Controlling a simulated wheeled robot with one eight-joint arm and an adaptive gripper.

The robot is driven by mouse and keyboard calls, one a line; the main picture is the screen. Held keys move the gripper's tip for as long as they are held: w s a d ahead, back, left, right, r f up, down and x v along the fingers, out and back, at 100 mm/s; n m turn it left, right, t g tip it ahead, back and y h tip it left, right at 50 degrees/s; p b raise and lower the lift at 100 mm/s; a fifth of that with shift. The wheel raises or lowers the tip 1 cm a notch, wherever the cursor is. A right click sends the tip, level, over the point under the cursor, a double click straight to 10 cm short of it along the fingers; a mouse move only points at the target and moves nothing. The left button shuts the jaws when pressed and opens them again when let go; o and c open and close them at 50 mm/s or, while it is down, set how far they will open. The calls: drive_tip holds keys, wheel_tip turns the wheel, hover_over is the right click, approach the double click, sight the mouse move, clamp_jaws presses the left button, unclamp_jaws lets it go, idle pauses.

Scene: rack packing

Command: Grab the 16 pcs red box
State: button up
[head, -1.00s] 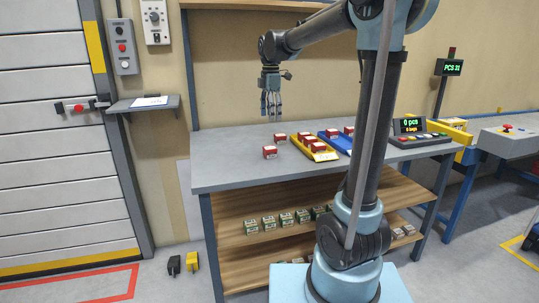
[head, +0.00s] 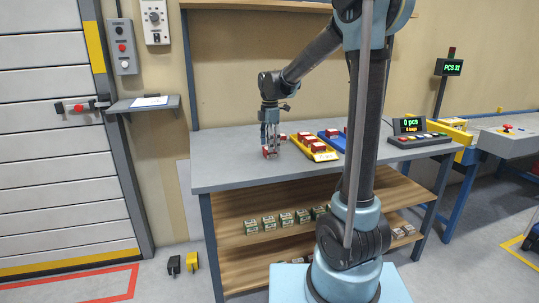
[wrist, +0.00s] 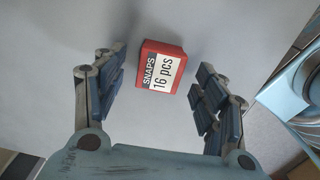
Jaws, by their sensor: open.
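The red box (wrist: 162,67) lies on the grey tabletop in the wrist view, with a white label reading "SNAPS 16 pcs". My gripper (wrist: 160,85) is open, with one finger on each side of the box and a gap on both sides. In the head view my gripper (head: 270,150) is low over the table at the same red box (head: 268,153), whose upper part the fingers partly hide. Contact with the box cannot be seen.
A yellow tray (head: 322,156) with several red boxes stands right of my gripper, and a blue tray (head: 334,142) is beyond it. A counter display (head: 408,126) reads 0 pcs. Green boxes (head: 268,223) stand on the shelf below. The table's left part is clear.

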drive_tip(key=shift+f, duration=1.35)
drive_tip(key=c, duration=1.2)
drive_tip(key=shift+r, duration=0.1)
